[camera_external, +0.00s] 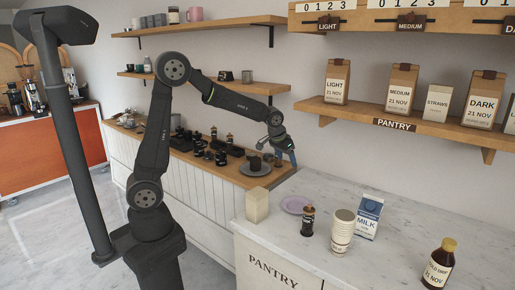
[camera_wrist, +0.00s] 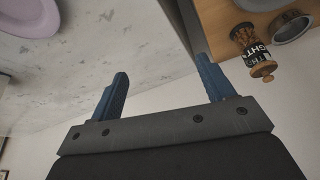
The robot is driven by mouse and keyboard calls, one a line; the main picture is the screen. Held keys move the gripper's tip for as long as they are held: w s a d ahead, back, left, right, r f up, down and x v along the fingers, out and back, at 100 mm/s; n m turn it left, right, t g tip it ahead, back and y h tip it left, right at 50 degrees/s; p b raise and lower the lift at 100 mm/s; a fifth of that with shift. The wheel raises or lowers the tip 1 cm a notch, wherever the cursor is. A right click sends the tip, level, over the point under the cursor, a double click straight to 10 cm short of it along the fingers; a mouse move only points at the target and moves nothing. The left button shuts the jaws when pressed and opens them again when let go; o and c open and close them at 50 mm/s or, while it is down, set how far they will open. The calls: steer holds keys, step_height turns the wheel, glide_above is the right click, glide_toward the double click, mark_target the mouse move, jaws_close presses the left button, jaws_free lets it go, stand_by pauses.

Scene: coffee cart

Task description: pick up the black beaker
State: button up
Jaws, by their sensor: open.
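A dark, round vessel (camera_external: 255,164) that may be the black beaker stands on a grey saucer (camera_external: 264,170) near the right end of the wooden counter in the external view. Several other small dark items (camera_external: 222,157) stand further left on that counter, too small to tell apart. My gripper (camera_external: 287,159) is just right of the saucer, pointing down, apart from the dark vessel. In the wrist view my gripper (camera_wrist: 162,70) has its two blue fingers spread wide with nothing between them. I cannot make out the beaker in the wrist view.
A wooden-handled item with a LIGHT label (camera_wrist: 248,44) and a metal cup (camera_wrist: 293,26) show beyond the right finger. The marble counter holds a mauve plate (camera_external: 296,204), milk carton (camera_external: 369,215), cup stack (camera_external: 342,232) and brown bottle (camera_external: 438,265). A shelf (camera_external: 240,84) is above.

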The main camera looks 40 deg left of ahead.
steer(key=shift+c, duration=1.4)
